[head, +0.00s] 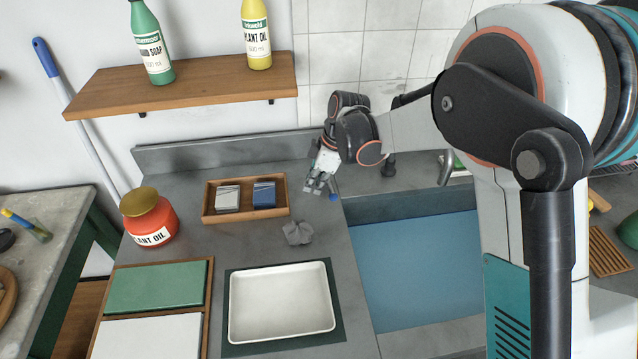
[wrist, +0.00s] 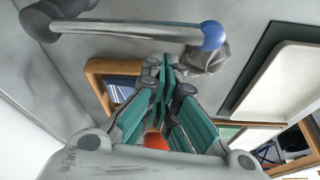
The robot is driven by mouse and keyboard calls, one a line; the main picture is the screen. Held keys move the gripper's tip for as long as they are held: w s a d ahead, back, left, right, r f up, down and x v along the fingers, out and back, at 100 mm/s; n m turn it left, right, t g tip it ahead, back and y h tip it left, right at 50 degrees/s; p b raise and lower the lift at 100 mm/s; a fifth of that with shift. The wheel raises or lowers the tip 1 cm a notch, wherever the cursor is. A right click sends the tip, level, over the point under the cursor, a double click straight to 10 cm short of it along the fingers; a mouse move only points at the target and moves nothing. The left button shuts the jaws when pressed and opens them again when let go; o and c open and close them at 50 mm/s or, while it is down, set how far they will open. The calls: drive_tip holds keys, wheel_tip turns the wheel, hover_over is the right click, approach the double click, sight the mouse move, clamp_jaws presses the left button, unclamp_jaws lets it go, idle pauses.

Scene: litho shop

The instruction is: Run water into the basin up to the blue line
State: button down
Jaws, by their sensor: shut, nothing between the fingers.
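The sink basin (head: 415,265) is right of the counter, with a flat blue surface inside; I cannot tell if this is water or the basin floor. No separate blue line can be made out. A metal spout (head: 446,168) stands at its back, partly hidden by my arm. A tap lever with a blue ball end (head: 333,196) is beside my gripper; in the wrist view the metal lever (wrist: 130,32) runs across the top to its blue ball (wrist: 213,35). My gripper (head: 316,188) is shut and empty, its fingertips (wrist: 163,68) close to the lever; contact is unclear.
A wooden tray with two boxes (head: 206,207), a crumpled grey cloth (head: 297,232) and a white tray (head: 281,326) are on the counter. A red jar (head: 148,222) stands at left. A shelf (head: 185,87) with two bottles hangs above.

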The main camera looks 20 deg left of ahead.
wheel_tip(320, 180, up, 9)
drive_tip(key=p, duration=0.2)
drive_tip(key=shift+w+d, duration=0.25)
drive_tip(key=shift+d, duration=0.15)
drive_tip(key=shift+d, duration=0.15)
idle(0.5)
